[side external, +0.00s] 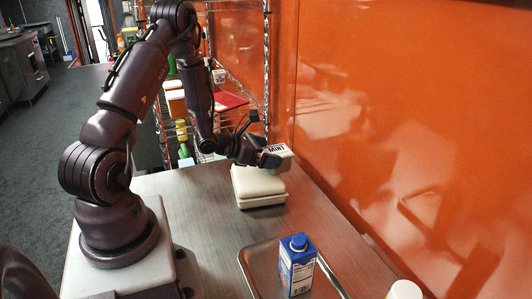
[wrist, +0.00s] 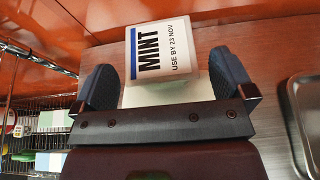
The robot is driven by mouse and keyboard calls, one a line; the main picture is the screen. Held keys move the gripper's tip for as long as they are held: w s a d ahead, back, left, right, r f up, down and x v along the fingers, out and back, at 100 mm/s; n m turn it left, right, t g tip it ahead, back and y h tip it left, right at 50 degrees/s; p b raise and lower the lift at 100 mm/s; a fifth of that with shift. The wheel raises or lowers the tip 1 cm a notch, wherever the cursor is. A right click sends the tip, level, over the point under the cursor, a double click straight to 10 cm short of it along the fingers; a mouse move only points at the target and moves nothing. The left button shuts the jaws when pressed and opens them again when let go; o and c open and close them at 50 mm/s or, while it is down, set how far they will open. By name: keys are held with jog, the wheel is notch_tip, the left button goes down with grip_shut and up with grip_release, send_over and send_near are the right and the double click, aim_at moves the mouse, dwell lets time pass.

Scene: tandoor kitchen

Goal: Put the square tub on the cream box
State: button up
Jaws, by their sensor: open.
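The square tub (wrist: 160,55), white with a label reading MINT, is between and just beyond my fingertips in the wrist view, with a gap on both sides. In the side view the tub (side external: 278,150) shows at the far end of the cream box (side external: 259,186), at about the height of its lid. It appears to rest on the box, but my gripper (side external: 269,159) partly hides the contact. My gripper (wrist: 162,64) is open, its dark fingers apart around the tub. A pale part of the box (wrist: 196,91) shows below the tub in the wrist view.
A metal tray (side external: 254,274) holding a blue and white carton (side external: 297,268) is at the front of the steel table (side external: 200,200). A white lid (side external: 404,290) shows at the bottom right. An orange wall (side external: 410,120) borders the right side; a wire shelf (side external: 238,60) stands behind.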

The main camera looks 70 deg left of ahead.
jog(key=v, duration=1.2)
jog(key=w+d+r+m+g+h, duration=0.1)
jog(key=d+r+m+g+h, duration=0.4)
jog(key=d+m, duration=0.4)
jog(key=w+d+r+m+g+h, duration=0.1)
jog(key=d+r+m+g+h, duration=0.1)
jog(key=d+r+m+h, duration=0.55)
jog(key=s+d+r+m+y, duration=0.3)
jog(key=m+y, duration=0.3)
jog(key=m, duration=0.3)
jog(key=s+d+r+m+g+y, duration=0.1)
jog(key=s+d+r+m+y, duration=0.3)
jog(key=m, duration=0.6)
jog(key=shift+d+r+y, duration=0.25)
jog(key=shift+r+y, duration=0.05)
jog(key=shift+y, duration=0.95)
jog(key=shift+s+m, duration=0.15)
jog(key=shift+m, duration=0.1)
